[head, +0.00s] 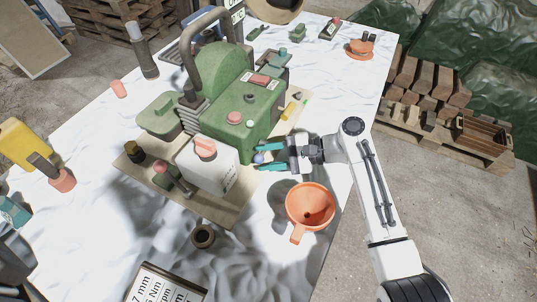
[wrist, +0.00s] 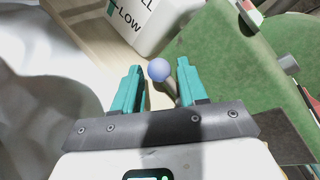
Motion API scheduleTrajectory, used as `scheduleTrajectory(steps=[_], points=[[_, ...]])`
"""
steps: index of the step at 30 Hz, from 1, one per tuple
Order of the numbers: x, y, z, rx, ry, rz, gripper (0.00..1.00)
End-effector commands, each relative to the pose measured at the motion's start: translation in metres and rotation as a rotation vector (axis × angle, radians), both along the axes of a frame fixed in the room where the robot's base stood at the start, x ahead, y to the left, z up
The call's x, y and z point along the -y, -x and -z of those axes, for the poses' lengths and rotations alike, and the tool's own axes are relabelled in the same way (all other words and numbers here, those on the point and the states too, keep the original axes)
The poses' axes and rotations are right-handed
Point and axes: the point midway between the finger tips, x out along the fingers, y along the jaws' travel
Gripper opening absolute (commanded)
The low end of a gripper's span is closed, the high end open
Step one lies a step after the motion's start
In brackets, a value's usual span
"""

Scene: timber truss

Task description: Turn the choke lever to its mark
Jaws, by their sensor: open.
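A lever with a pale blue ball knob (wrist: 159,70) and a short grey stem sticks out beside the green engine housing (wrist: 235,65). In the head view the knob (head: 259,158) is small, near the front corner of the green machine (head: 240,112). My gripper (wrist: 158,78) has two teal fingers, open, one on each side of the knob, with gaps visible. In the head view my gripper (head: 262,159) reaches in from the right. I cannot make out a mark for the lever.
A white tank (head: 208,165) with a red cap stands left of the knob on the wooden base board (head: 230,210). An orange funnel (head: 310,206) lies below my gripper. An orange-based item (head: 360,49) sits farther back.

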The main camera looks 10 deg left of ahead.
Motion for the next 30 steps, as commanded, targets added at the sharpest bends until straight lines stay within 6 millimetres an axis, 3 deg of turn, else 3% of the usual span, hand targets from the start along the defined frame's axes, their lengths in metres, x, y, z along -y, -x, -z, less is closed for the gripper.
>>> scheduleTrajectory(steps=[6,18,30], points=[[-0.0002,-0.0001,0.0001,0.0,0.0,0.0,0.42],[0.0003,0.0001,0.0005,-0.001,0.001,0.0,0.04],[0.0007,-0.0009,-0.0016,-0.072,-0.023,0.001,0.03]])
